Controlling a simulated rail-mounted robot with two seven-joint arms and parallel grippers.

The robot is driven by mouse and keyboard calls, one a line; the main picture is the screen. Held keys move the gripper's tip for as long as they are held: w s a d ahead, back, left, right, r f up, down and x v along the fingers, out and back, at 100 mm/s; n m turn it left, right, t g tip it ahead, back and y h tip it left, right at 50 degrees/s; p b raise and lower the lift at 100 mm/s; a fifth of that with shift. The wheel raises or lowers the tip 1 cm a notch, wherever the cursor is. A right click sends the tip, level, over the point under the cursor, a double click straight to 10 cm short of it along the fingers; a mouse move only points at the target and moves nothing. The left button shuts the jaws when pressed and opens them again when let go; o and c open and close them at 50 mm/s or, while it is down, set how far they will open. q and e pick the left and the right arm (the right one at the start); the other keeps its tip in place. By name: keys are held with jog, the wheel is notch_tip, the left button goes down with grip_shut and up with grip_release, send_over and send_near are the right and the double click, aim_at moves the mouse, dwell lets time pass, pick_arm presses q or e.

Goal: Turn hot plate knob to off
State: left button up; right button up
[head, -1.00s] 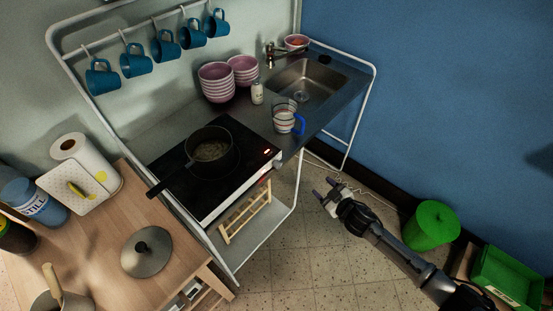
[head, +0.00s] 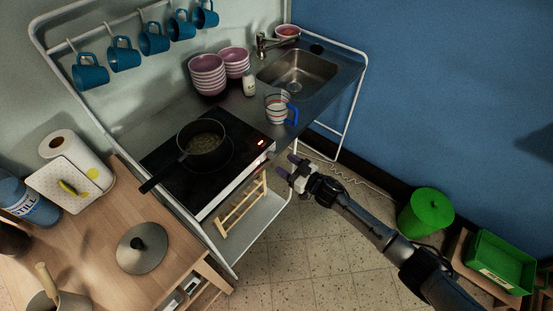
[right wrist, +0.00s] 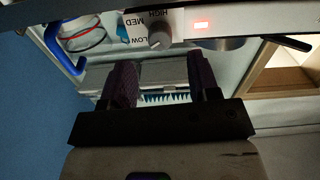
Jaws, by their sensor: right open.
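The black hot plate (head: 178,188) sits on the metal kitchen stand with a dark pot (head: 205,150) on it. Its red indicator light is lit (head: 262,142). In the right wrist view the grey knob (right wrist: 160,34) is on the hot plate's front edge, beside a white dial label reading LOW, MED and HIGH; its exact setting is unclear. The red light (right wrist: 201,25) shows to the right of it. My right gripper (head: 286,167) is open and empty, in front of the hot plate's right corner. In the wrist view its fingers (right wrist: 161,82) are apart, with the knob beyond them, untouched.
A striped glass mug with a blue handle (head: 279,110) stands near the hot plate's right corner. A wooden rack (head: 241,211) is on the shelf below. A wooden table (head: 186,251) with a pot lid (head: 141,247) is at lower left.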

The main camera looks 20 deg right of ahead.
aim_at(274, 157)
jog(key=x, duration=0.4)
jog(key=shift+w+a+b, duration=0.15)
jog(key=shift+w+b, duration=0.1)
jog(key=shift+b, duration=0.05)
jog(key=shift+c, duration=0.4)
jog(key=c, duration=0.9)
jog(key=shift+o, duration=0.2)
